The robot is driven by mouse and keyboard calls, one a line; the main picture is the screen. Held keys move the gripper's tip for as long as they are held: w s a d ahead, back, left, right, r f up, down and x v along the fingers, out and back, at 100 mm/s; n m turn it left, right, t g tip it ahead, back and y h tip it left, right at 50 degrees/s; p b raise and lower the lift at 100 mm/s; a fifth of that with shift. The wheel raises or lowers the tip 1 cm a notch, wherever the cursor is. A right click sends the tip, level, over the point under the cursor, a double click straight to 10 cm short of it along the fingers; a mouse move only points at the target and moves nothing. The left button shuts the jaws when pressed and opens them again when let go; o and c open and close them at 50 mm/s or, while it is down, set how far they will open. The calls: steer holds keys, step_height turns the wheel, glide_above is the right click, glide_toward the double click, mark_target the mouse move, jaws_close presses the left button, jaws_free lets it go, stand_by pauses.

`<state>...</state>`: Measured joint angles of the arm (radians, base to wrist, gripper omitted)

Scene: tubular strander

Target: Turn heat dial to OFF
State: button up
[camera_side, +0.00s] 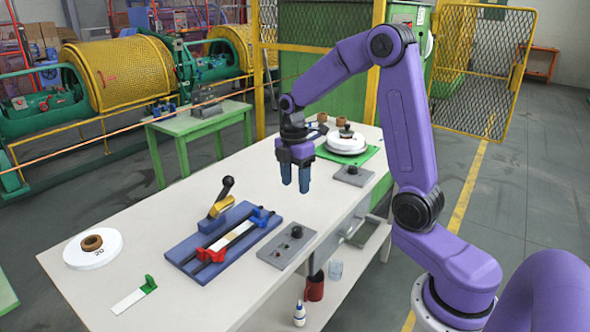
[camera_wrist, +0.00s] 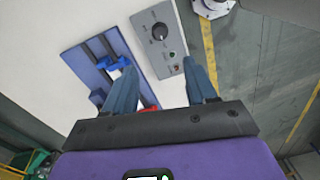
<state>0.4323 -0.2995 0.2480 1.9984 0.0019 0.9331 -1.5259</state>
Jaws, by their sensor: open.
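The heat dial appears to be the round black knob (camera_wrist: 160,31) on a grey control panel (camera_wrist: 152,13) in the wrist view. Its pointer position is too small to read for certain. The side view shows this panel (camera_side: 271,255) on the table, with the dark knob (camera_side: 297,232) on it. My gripper (camera_side: 295,186) points down above the table, behind the panel and clear of it. In the wrist view my gripper (camera_wrist: 159,72) is open and empty, its two blue fingers apart, with the panel beyond them.
A blue fixture (camera_side: 190,246) with a lever and red and blue clamps lies left of the panel. A white disc (camera_side: 93,260) is at the far left. A scale-like white round (camera_side: 346,144) on a green mat and another small grey box (camera_side: 353,180) stand at the right.

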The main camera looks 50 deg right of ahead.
steer(key=shift+r, duration=1.4)
steer(key=shift+a, duration=0.1)
steer(key=s+a+m, duration=0.1)
steer(key=s+a, duration=0.9)
steer(key=a, duration=0.2)
steer(key=s+a+m, duration=0.2)
steer(key=s+a, duration=0.1)
steer(key=s, duration=1.4)
steer(key=shift+f+t, duration=0.3)
steer(key=shift+f, duration=0.05)
steer(key=shift+c, duration=0.3)
